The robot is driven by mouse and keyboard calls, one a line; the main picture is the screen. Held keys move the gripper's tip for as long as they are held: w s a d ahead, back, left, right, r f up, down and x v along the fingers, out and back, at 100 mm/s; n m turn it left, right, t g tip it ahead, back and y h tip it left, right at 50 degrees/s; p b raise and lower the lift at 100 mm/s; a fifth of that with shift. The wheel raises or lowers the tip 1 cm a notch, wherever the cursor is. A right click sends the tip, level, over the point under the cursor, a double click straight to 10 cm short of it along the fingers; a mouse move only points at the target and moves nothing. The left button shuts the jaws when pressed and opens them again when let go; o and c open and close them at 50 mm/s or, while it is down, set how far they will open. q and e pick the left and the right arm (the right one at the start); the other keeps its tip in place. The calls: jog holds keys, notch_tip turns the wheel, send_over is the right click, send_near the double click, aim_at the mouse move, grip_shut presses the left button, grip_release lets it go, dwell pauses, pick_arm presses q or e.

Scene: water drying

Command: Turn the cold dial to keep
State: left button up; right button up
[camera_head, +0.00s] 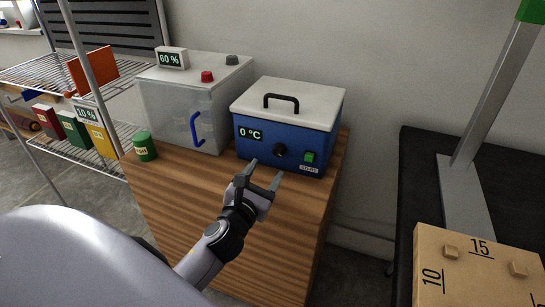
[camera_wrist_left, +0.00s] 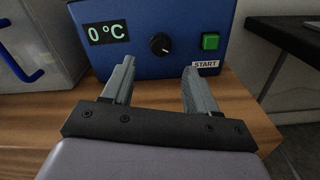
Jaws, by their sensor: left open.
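The blue cold box (camera_head: 288,120) has a white lid with a black handle and stands on a wooden cabinet. Its display (camera_head: 250,133) reads 0 °C. A green button (camera_head: 310,157) with a START label is right of the dial. My left gripper (camera_head: 264,172) is open and empty in front of the box, below the dial. In the left wrist view its fingers (camera_wrist_left: 157,75) are apart, not touching the dial. My right gripper is not in view.
A clear box (camera_head: 185,110) with a 60 % display, a red knob and a blue handle stands to the left. A green jar (camera_head: 144,146) is at the cabinet's left edge. A wire shelf (camera_head: 60,75) with coloured boxes is further left. A cardboard box (camera_head: 475,265) is lower right.

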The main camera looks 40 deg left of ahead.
aim_at(278, 153)
pick_arm(q)
jog(key=shift+x, duration=3.4)
jog(key=shift+d, duration=0.1)
jog(key=c, duration=1.1)
